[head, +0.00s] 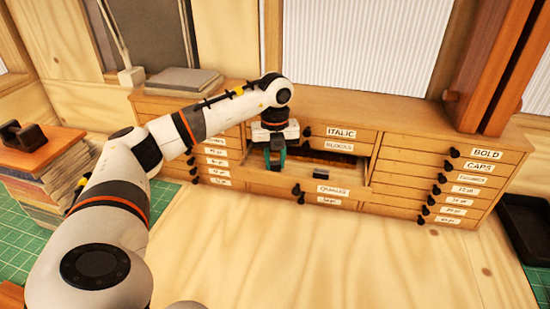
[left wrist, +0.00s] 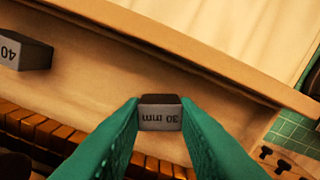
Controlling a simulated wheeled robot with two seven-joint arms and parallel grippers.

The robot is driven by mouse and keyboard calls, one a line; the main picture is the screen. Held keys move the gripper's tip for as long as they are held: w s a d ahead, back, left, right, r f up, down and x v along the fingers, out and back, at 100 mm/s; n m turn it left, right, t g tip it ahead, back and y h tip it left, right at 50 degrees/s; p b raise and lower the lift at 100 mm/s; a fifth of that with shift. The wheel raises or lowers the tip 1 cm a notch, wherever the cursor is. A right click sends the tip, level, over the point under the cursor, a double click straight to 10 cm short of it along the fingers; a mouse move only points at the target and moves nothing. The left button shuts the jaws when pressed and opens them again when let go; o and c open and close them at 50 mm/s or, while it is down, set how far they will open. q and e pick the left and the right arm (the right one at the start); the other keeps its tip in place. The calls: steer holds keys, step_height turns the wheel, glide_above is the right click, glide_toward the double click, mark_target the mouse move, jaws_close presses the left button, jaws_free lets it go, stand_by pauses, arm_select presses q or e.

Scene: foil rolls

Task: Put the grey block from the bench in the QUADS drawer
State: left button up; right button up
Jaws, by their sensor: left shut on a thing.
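My left gripper (head: 275,165), with green fingers, points down over the open drawer (head: 332,200) in the middle of the cabinet; its label looks like QUADS. In the left wrist view the green fingers (left wrist: 160,120) are shut on a small grey block (left wrist: 161,118) marked "30 mm" with a dark top. I cannot tell whether it touches the drawer floor. A second grey block (left wrist: 22,52) marked "40" lies apart inside the drawer, and shows dark in the head view (head: 319,173). My right gripper is not in view.
The ITALIC (head: 340,133) and BLOCKS (head: 340,146) fronts sit above the open drawer. Small labelled drawers, including BOLD (head: 487,154), are at the right. Slotted wooden strips (left wrist: 40,130) show in the wrist view. The bench (head: 330,260) in front is clear.

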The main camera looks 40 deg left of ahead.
mark_target(276, 163)
arm_select(q)
steer(key=shift+f, duration=0.2)
steer(key=o, duration=1)
steer(key=shift+o, duration=0.2)
steer(key=shift+r, duration=0.1)
steer(key=shift+r, duration=0.5)
step_height(276, 163, up, 5)
steer(key=shift+w+r+b, duration=0.1)
steer(key=shift+r+b, duration=0.05)
steer(key=shift+b, duration=1.05)
step_height(276, 163, up, 6)
steer(key=p, duration=0.1)
